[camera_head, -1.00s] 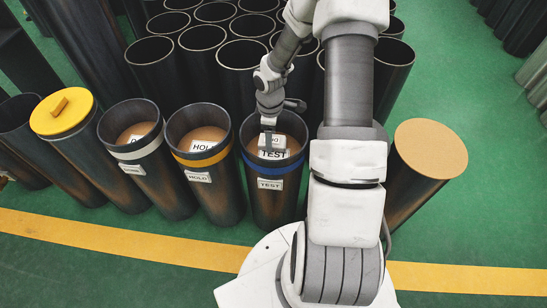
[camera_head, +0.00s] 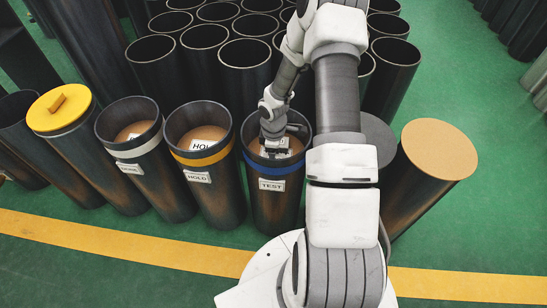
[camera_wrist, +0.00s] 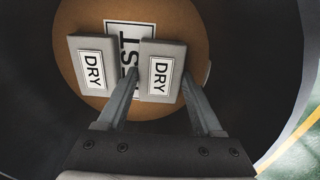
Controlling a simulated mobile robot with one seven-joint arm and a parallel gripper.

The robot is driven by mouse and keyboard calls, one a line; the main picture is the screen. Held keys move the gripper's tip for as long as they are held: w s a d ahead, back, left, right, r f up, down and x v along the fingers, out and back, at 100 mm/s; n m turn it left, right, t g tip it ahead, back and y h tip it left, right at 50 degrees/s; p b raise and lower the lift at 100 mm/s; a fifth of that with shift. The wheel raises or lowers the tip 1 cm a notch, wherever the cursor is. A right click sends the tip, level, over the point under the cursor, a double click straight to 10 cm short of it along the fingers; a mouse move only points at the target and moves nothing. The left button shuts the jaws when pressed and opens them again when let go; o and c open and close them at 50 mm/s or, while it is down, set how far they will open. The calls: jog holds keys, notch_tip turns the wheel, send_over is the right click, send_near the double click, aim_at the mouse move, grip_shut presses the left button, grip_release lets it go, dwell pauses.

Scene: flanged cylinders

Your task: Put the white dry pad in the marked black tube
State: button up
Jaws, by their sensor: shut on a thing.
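My gripper (camera_head: 273,146) reaches down inside the black tube with the blue band (camera_head: 291,160), which is labelled TEST. In the wrist view my gripper (camera_wrist: 160,76) is shut on a white pad (camera_wrist: 158,50) marked DRY, with one finger on each side of it. A second white pad (camera_wrist: 92,67) marked DRY lies beside it, to the left. Below both is the tube's brown inner floor (camera_wrist: 150,18) with a TEST label (camera_wrist: 124,32), partly covered. I cannot tell whether the held pad touches the floor.
To the left stand a yellow-banded tube (camera_head: 202,159) labelled HOLD, a white-banded tube (camera_head: 135,150) and a yellow-lidded tube (camera_head: 60,113). Tubes with a grey top (camera_head: 376,138) and a tan top (camera_head: 438,149) stand right. Open black tubes (camera_head: 245,55) crowd behind.

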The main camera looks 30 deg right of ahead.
jog(key=shift+f, duration=0.15)
jog(key=o, duration=1.3)
jog(key=shift+o, duration=0.2)
notch_tip(320, 180, up, 12)
jog(key=p, duration=0.4)
jog(key=shift+r, duration=0.2)
jog(key=shift+r, duration=0.1)
